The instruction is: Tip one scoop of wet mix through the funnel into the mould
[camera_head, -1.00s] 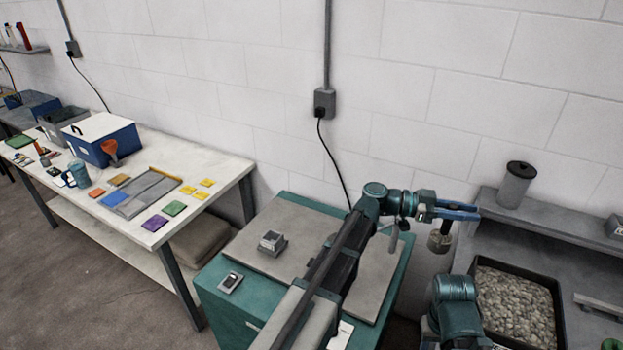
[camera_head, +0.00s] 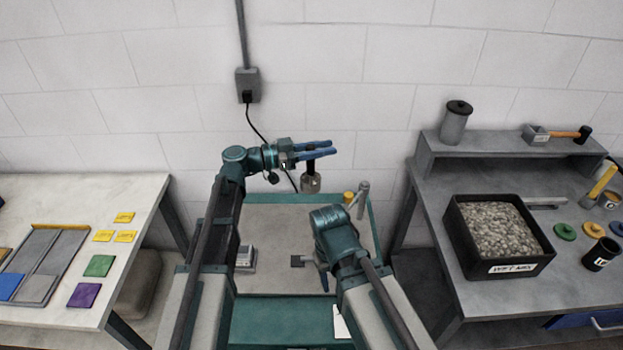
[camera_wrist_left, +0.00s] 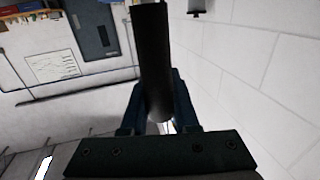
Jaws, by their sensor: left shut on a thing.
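My left gripper (camera_head: 330,149) is shut on the dark handle of a scoop. The scoop's metal cup (camera_head: 311,183) hangs below the blue fingers, in the air over the teal-edged cart. What the cup holds cannot be seen. The left wrist view shows the dark handle (camera_wrist_left: 154,70) between the fingers. The wet mix (camera_head: 498,229) fills a black labelled tray (camera_head: 520,267) on the right bench, well right of the scoop. I cannot make out a funnel or a mould for sure. My right arm is folded over the cart; its gripper is not clear.
A raised shelf (camera_head: 500,152) on the right bench (camera_head: 470,312) bears a lidded grey canister (camera_head: 454,122) and a mallet (camera_head: 560,134). A dark cup (camera_head: 600,254) and round coloured lids sit beside the tray. A white table (camera_head: 135,205) with coloured cards stands left. Gaps separate the cart from both.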

